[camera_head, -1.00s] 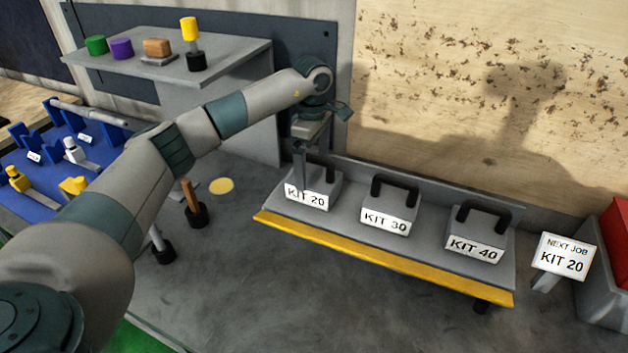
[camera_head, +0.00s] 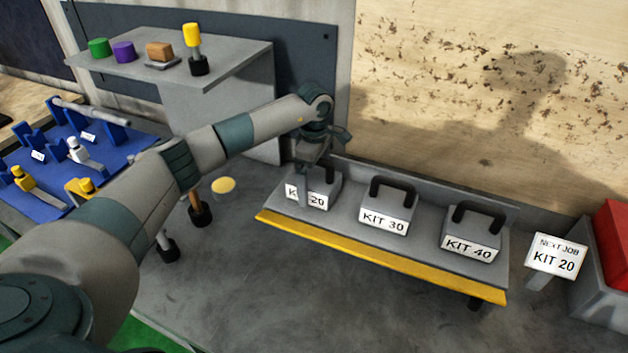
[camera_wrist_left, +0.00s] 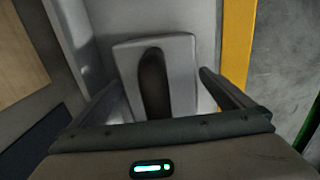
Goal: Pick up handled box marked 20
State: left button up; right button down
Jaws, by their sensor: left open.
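The handled box marked KIT 20 (camera_head: 325,192) is grey with a white label and stands at the left end of the grey shelf (camera_head: 345,240). My left gripper (camera_head: 303,190) is low over it, and one finger crosses the front of its label. In the left wrist view the box (camera_wrist_left: 183,75) lies between the two spread fingers of my left gripper (camera_wrist_left: 168,95). Its dark handle (camera_wrist_left: 153,85) runs lengthwise between the fingers, which stand apart from it. The gripper is open and empty. My right gripper is not in view.
Boxes marked KIT 30 (camera_head: 388,212) and KIT 40 (camera_head: 472,240) stand to the right on the same shelf. The shelf has a yellow front edge (camera_head: 380,260) and a raised back. A KIT 20 sign (camera_head: 556,256) stands at right. A blue rack (camera_head: 110,150) is at left.

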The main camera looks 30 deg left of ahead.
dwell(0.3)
pick_arm(q)
jog(key=c, duration=1.6)
jog(key=shift+r, duration=0.1)
jog(key=shift+w+r+b, duration=0.1)
jog(key=shift+r+b, duration=0.4)
jog(key=shift+r, duration=0.25)
notch_tip(320, 180, up, 7)
jog(key=b, duration=0.2)
jog(key=shift+r+b, duration=0.15)
jog(key=shift+b, duration=0.25)
jog(key=shift+r, duration=0.6)
